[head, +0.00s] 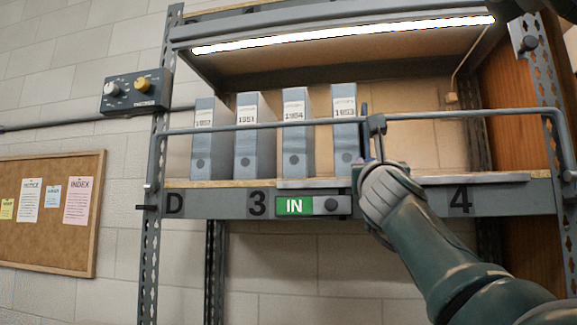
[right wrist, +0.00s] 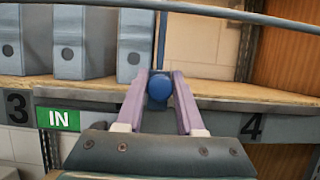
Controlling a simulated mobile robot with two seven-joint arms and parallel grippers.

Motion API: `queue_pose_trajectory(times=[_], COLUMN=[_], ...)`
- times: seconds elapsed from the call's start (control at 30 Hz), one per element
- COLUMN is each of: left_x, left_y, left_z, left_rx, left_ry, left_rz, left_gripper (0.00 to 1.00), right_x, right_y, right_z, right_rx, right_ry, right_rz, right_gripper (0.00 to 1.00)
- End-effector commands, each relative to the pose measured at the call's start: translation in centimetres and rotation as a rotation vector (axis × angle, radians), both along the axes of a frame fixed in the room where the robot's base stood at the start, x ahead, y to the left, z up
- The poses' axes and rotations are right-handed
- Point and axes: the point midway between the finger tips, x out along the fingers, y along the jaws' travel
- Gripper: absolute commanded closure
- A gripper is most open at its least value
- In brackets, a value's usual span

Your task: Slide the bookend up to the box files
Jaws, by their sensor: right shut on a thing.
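The box files, grey-blue with white year labels, stand upright in a spaced row on the shelf; the rightmost (head: 345,125) is labelled 1953, and it also shows in the right wrist view (right wrist: 134,45). The bookend is a thin upright blue plate (head: 365,130) just right of that file; in the right wrist view a narrow gap shows between plate (right wrist: 162,40) and file. My right gripper (head: 370,168) is at the shelf's front edge, its purple fingers (right wrist: 160,85) shut on the bookend's round blue knob (right wrist: 159,87). My left gripper is out of view.
A grey rail (head: 260,125) crosses in front of the files, with an upright bracket (head: 377,124) close to my right gripper. The shelf edge bears a green IN sign (head: 294,205). The shelf right of the bookend is free of files.

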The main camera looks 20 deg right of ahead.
Motion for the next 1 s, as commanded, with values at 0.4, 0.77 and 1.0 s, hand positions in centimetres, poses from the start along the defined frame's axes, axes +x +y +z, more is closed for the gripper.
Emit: queue_pose_trajectory(times=[0.4,0.77,1.0], left_x=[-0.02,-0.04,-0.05], left_y=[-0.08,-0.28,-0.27], left_z=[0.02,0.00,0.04], left_rx=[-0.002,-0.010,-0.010], left_ry=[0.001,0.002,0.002], left_rz=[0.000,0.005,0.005], left_gripper=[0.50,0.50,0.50], right_x=[-0.06,-0.06,-0.14], right_y=[-0.07,-0.11,-0.05], right_z=[0.10,0.04,-0.04], right_rx=[-0.001,0.000,0.000], right_ry=[-0.002,0.000,0.000], right_rz=[-0.002,-0.003,-0.003], right_gripper=[1.00,0.34,0.34])
